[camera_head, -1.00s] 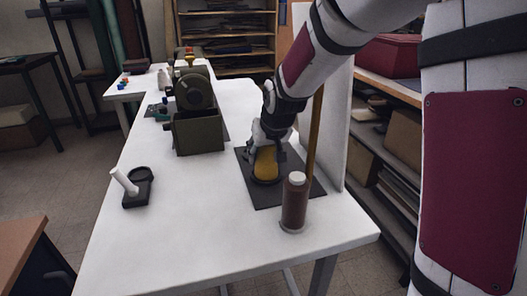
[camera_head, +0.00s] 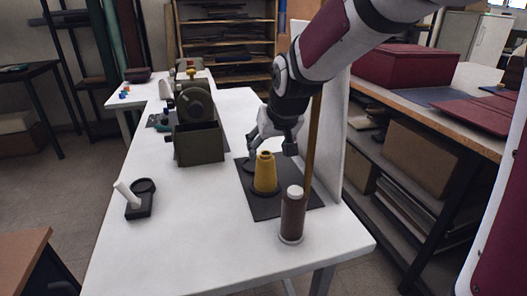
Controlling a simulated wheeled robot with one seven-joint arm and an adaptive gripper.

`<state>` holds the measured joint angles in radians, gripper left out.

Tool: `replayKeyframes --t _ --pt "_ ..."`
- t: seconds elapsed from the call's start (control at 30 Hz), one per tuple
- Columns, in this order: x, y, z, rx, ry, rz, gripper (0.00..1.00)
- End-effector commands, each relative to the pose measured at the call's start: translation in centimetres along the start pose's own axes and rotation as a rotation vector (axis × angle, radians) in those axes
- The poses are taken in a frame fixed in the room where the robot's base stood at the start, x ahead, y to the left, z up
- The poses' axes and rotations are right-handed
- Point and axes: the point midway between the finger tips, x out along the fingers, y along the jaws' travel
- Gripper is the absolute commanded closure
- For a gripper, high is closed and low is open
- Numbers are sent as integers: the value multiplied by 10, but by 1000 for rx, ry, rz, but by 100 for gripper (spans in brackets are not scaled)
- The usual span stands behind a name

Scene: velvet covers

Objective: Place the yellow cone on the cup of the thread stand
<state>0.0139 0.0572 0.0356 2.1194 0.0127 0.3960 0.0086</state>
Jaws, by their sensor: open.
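The yellow cone (camera_head: 265,173) stands upright on the dark flat base (camera_head: 284,205) of what looks like the thread stand, with a brown upright rod (camera_head: 311,150) at its right. A dark round rim, apparently the cup (camera_head: 265,194), shows around the cone's foot. I cannot tell how squarely the cone sits on it. My gripper (camera_head: 272,148) is open and empty, above and slightly behind the cone, its fingers apart and clear of the cone's body.
A brown spool with a white top (camera_head: 293,215) stands close in front of the base. A white panel (camera_head: 337,130) rises at the right. A dark green box (camera_head: 199,146) with a machine stands at left. A small black holder with a white peg (camera_head: 138,205) is nearer left.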

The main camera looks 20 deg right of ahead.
Motion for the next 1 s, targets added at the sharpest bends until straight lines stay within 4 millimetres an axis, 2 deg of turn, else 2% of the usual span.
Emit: replayKeyframes --t 0.1,0.33,0.47,0.57,0.67,0.8,1.0 --pt "-16 0 0 0 1 0 38" --pt "-25 0 1 0 -1 0 38" --pt "-42 1 15 -1 -26 4 38" --pt "-70 4 45 -2 -75 10 38" --pt "-105 7 89 -1 -147 17 38" --pt "-150 10 158 4 -254 26 38" --pt "-196 14 250 12 -394 33 38"
